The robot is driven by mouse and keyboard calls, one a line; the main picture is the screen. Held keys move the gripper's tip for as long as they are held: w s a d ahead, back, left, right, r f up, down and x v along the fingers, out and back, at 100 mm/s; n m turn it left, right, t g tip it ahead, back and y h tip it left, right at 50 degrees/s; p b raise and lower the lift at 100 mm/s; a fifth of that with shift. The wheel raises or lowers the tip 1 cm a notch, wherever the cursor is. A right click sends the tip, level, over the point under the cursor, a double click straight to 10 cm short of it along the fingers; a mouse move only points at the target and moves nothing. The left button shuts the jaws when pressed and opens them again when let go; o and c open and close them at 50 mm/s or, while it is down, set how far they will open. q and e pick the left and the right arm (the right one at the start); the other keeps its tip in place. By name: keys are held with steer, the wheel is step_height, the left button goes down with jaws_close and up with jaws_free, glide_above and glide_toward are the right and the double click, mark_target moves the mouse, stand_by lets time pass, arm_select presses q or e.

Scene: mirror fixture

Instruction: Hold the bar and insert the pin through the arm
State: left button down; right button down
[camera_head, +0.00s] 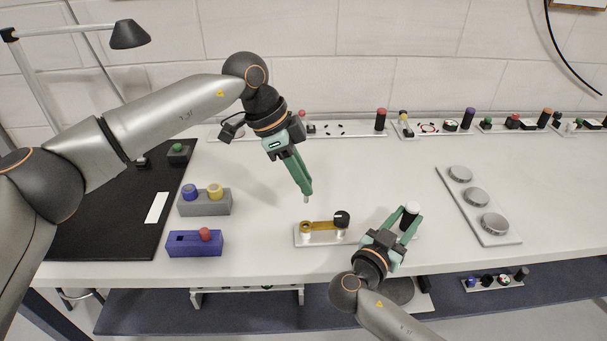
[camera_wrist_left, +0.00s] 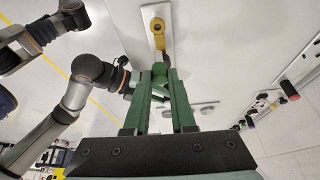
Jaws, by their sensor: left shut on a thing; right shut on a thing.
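The fixture is a pale plate (camera_head: 320,240) on the table with a brass-coloured arm (camera_head: 322,226) lying across it; the arm also shows in the left wrist view (camera_wrist_left: 158,27). A black knob (camera_head: 342,217) stands at the arm's right end. My left gripper (camera_head: 306,191) points down above and slightly behind the arm's left end, apart from it. It is shut on a small pin, whose light tip (camera_head: 307,199) pokes out below the fingers. My right gripper (camera_head: 404,222) is shut on an upright black bar with a white top (camera_head: 411,208), right of the arm. The bar's foot is hidden.
A grey block with blue and yellow knobs (camera_head: 205,205) and a blue block with a red knob (camera_head: 195,245) stand left. A plate with silver discs (camera_head: 480,205) lies right. Several fixtures line the wall. The table behind the arm is clear.

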arm_select(q)
glide_above(310, 225)
steer(key=a, duration=0.2)
steer(key=shift+d+f, duration=0.15)
steer(key=shift+f, duration=1.25)
steer(key=shift+d+f, duration=0.1)
steer(key=shift+f, duration=1.3)
steer(key=shift+f, duration=2)
steer(key=c, duration=0.7)
jaws_free()
steer(key=v, duration=1.2)
